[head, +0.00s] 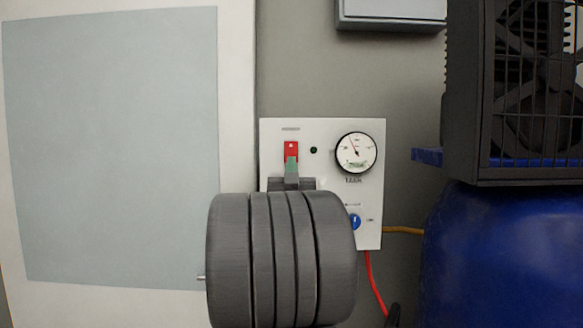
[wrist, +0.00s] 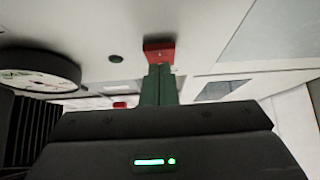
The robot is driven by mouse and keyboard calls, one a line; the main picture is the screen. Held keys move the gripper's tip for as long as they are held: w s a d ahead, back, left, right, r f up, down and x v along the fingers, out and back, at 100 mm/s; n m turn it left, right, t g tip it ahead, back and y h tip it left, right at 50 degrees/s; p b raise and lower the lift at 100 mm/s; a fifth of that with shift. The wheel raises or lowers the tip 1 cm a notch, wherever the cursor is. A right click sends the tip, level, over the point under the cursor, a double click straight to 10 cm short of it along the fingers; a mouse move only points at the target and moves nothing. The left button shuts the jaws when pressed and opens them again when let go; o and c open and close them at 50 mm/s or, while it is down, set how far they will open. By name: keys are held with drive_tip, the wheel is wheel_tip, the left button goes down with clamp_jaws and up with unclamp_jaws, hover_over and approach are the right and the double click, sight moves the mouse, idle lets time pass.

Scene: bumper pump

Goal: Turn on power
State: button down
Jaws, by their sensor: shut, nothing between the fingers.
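A white control panel (head: 270,140) is on the wall, with a red power switch (head: 291,149) at its upper left. My gripper (head: 291,163) is shut and empty, with its greenish fingertips at the lower part of the red switch in the head view. In the wrist view the shut fingers (wrist: 160,70) reach up to the red switch (wrist: 159,46) and seem to meet its edge; I cannot tell whether they touch. A small dark green indicator (head: 313,150) sits right of the switch and looks unlit. My arm hides the panel's lower left part.
A round gauge (head: 356,152) is on the panel's right, with a blue knob (head: 355,222) below it. A blue tank (head: 500,250) and a black caged fan unit (head: 515,90) stand at the right. A red hose (head: 376,283) hangs below the panel.

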drive_tip(key=shift+w+f, duration=0.1)
drive_tip(key=shift+w, duration=0.35)
drive_tip(key=shift+f, duration=0.1)
drive_tip(key=shift+w+b, duration=0.3)
drive_tip(key=shift+b, duration=0.35)
